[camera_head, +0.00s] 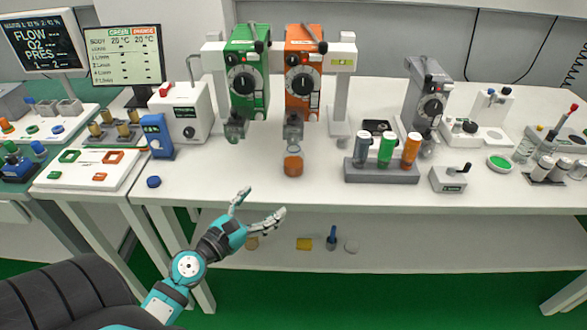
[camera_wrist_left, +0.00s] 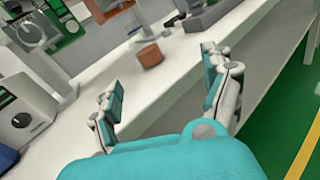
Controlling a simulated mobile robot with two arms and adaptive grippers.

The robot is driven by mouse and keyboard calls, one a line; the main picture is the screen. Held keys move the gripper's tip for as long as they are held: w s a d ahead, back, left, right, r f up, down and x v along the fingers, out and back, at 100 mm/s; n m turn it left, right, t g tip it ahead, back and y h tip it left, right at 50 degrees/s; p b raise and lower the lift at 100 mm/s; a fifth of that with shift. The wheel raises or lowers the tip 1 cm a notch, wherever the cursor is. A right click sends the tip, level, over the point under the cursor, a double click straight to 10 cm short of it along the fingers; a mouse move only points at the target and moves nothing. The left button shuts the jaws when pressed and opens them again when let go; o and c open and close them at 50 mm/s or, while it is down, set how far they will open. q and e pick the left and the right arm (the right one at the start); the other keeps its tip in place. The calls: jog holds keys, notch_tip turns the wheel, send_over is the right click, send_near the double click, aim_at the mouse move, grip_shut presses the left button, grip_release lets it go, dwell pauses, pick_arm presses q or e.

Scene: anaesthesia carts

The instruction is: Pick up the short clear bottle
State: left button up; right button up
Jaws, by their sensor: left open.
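Clear glass pieces also hang under the green vaporizer (camera_head: 243,83) and the orange vaporizer (camera_head: 303,85). My left gripper (camera_head: 262,203) is open and empty at the table's front edge, far left of that bottle. In the left wrist view its two fingers (camera_wrist_left: 165,85) are spread, with nothing between them. My right gripper is not in view.
A blue cap (camera_head: 153,182) lies left. A lower shelf (camera_head: 400,256) holds small items.

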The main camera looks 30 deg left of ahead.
aim_at(288, 163)
pick_arm(q)
jog(key=w+n+p, duration=0.1)
jog(key=w, duration=0.2)
jog(key=w+a+y+p, duration=0.1)
jog(key=w, duration=0.3)
jog(key=w+a+r+n+p, duration=0.1)
jog(key=w, duration=0.3)
jog(key=shift+w+a+n, duration=0.2)
jog(key=shift+a+n, duration=0.05)
jog(key=shift+n, duration=0.05)
jog(key=w, duration=0.5)
jog(key=shift+w, duration=0.6)
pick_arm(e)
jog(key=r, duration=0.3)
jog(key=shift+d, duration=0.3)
pick_arm(q)
jog(key=shift+s, duration=0.1)
jog(key=shift+c, duration=0.4)
jog(key=c, duration=1.3)
grip_shut()
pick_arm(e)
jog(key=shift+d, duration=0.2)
pick_arm(q)
jog(key=shift+r, duration=0.1)
